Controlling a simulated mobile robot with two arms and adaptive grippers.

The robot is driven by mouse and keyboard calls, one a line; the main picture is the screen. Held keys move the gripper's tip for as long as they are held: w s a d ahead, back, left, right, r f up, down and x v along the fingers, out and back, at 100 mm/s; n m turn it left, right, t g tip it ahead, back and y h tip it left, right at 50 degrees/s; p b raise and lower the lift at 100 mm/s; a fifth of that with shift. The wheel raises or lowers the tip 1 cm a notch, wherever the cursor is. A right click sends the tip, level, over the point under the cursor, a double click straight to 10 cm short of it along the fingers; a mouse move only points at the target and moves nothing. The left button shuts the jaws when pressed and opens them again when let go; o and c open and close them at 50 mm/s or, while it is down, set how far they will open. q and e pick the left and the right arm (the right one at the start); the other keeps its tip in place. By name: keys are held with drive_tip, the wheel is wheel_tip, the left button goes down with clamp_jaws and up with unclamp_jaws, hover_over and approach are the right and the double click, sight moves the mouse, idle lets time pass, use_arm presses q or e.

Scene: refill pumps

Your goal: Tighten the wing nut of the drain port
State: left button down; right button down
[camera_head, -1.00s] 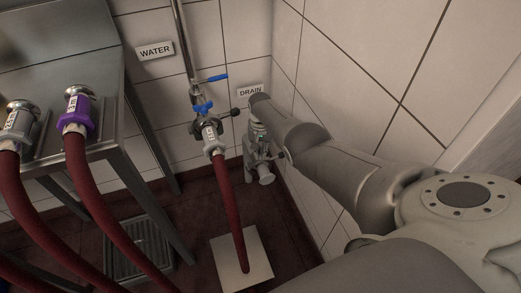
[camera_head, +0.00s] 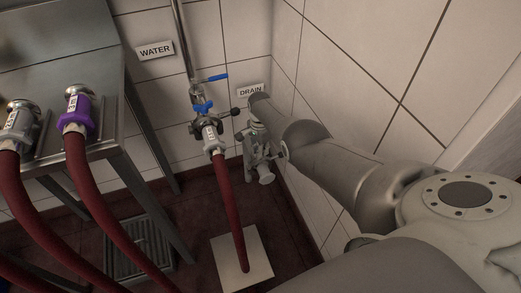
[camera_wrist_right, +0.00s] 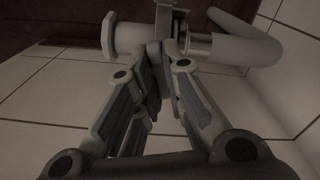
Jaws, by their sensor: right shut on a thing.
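The drain port (camera_head: 266,178) is a pale grey pipe fitting low on the wall below the DRAIN sign. In the right wrist view its flanged end (camera_wrist_right: 108,36) is at upper left and a bent pipe (camera_wrist_right: 250,50) runs to the right. My right gripper (camera_head: 259,150) is at the drain port, partly covered by my own arm. In the right wrist view its fingers (camera_wrist_right: 165,52) close together on the clamp between flange and bent pipe. The wing nut is mostly hidden between the fingertips. My left gripper is not in view.
The DRAIN sign (camera_head: 251,91) hangs above. Left of the port, a red hose (camera_head: 228,200) runs from a valve with a blue handle (camera_head: 213,78) down to a pale floor plate (camera_head: 226,262). A metal table (camera_head: 100,158) stands at left. The tiled wall is close on the right.

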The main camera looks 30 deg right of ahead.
drive_tip(key=shift+m, duration=0.6)
drive_tip(key=c, duration=1.5)
unclamp_jaws()
drive_tip(key=shift+r, duration=3.75)
